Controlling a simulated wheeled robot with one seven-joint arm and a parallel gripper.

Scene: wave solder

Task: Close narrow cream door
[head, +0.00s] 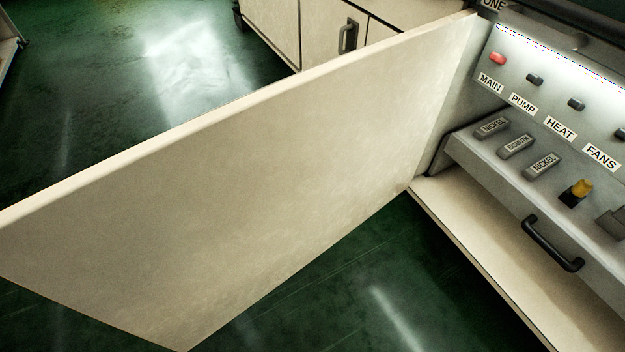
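The narrow cream door (240,190) stands wide open in the head view. It reaches from its hinged side by the cabinet at the upper right out to the lower left, over the green floor. Its broad flat face is towards me, and no handle shows on this face. The cabinet (480,268) it belongs to is open at the right, with a cream bottom edge. My gripper is not in view, so its state and its place relative to the door do not show.
Inside the cabinet, a panel carries switches labelled MAIN, PUMP, HEAT and FANS. Below it a grey drawer (490,165) with a black handle (552,245) holds labelled bars and a yellow-topped item (577,192). Another cream cabinet (325,28) stands behind the door. Green floor (350,285) is clear below the door.

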